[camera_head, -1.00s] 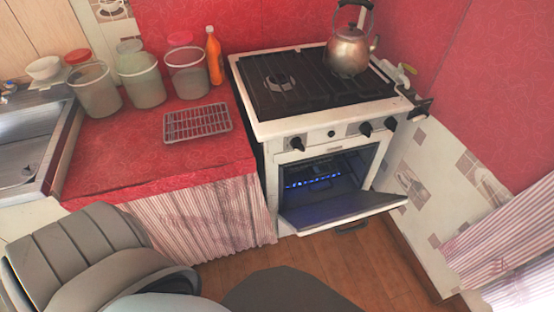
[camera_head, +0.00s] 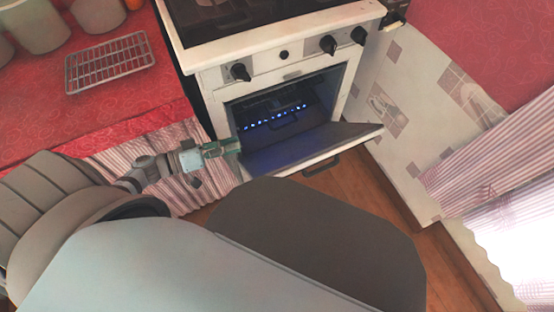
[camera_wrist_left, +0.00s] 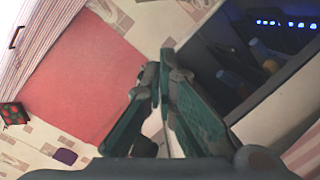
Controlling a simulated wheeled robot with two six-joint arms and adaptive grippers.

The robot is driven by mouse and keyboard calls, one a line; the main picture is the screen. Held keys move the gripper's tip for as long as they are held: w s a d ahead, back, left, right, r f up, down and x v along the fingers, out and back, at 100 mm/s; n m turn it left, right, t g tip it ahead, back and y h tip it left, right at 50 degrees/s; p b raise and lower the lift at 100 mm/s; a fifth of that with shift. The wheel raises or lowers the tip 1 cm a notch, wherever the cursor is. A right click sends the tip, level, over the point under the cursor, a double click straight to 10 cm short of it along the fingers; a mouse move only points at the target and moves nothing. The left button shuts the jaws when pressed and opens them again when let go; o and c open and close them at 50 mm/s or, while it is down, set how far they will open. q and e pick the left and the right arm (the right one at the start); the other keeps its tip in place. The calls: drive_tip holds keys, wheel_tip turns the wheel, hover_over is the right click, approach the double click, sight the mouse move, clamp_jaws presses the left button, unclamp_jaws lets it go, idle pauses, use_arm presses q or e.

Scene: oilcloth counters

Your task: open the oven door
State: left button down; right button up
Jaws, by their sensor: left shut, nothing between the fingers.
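The white oven (camera_head: 212,92) stands at the centre of the head view, blue lights showing in its dark cavity. Its door (camera_head: 310,150) is hinged at the bottom and hangs partly open, tilted outward, with a dark inner face. The door handle (camera_head: 321,166) shows below the door's outer edge. My left gripper (camera_head: 238,146) is shut and empty, at the left side of the door opening; I cannot tell whether it touches the door. In the left wrist view its green fingers (camera_wrist_left: 160,68) come together near the lit oven cavity (camera_wrist_left: 285,45). My right gripper is not in view.
A red counter (camera_head: 60,130) with a wire rack (camera_head: 110,62) and jars is at left, above a striped curtain (camera_head: 170,180). A tiled wall (camera_head: 425,110) stands close on the right.

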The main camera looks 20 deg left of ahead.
use_arm(q)
drive_tip(key=d+r+g+h, duration=0.1)
drive_tip(key=d+g+h, duration=0.1)
drive_tip(key=b, duration=0.3)
hover_over(277, 165)
drive_tip(key=f, duration=0.3)
drive_tip(key=shift+w+a+f+m, duration=0.3)
drive_tip(key=shift+a, duration=0.1)
drive_tip(key=shift+s+d+f+b, duration=0.2)
drive_tip(key=shift+s+d+b, duration=0.1)
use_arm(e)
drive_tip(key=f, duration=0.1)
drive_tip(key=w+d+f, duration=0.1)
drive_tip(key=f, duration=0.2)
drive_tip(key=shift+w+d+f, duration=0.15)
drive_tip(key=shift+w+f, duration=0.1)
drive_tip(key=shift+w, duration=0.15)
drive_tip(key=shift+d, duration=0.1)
use_arm(q)
drive_tip(key=shift+d, duration=0.1)
